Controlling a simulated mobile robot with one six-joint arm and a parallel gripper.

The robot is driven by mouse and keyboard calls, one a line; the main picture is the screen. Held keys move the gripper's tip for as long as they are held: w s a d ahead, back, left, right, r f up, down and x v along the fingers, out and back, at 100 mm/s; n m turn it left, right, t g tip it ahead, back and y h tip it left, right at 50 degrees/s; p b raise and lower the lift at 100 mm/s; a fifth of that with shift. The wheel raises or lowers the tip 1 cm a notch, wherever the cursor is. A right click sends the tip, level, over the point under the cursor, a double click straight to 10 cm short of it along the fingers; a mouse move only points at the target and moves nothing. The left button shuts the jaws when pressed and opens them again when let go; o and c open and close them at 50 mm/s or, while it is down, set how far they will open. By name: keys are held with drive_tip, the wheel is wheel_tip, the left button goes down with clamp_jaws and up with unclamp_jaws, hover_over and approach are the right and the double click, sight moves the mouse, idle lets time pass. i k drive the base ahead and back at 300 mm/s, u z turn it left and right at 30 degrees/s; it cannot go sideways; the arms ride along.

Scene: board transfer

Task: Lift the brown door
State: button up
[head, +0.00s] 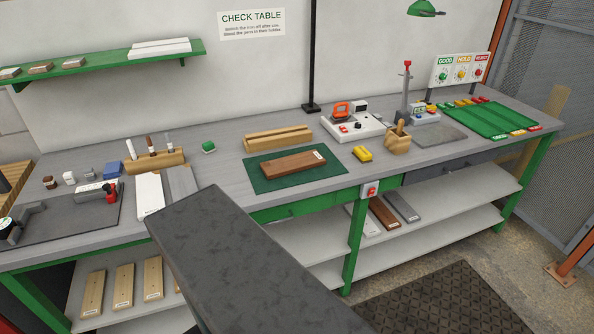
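A brown board (292,164), the likeliest match for the brown door, lies flat on a green mat (262,184) in the middle of the grey workbench. It has a small white label near its right end. A second brown board (383,214) lies on the shelf under the bench, between a white board and a grey board (402,207). My gripper is not in view. Nothing touches the brown board on the mat from above.
A wooden block (277,138) sits just behind the mat. Yellow pieces (362,154) and a wooden holder (397,142) stand to its right; a white board (150,194) lies left. A dark slab in the foreground hides part of the bench front and shelves.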

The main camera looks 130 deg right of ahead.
sight(287, 165)
drive_tip(key=u, duration=0.45)
drive_tip(key=k, duration=0.1)
drive_tip(key=z, duration=3)
drive_tip(key=k, duration=0.15)
drive_tip(key=z, duration=2.15)
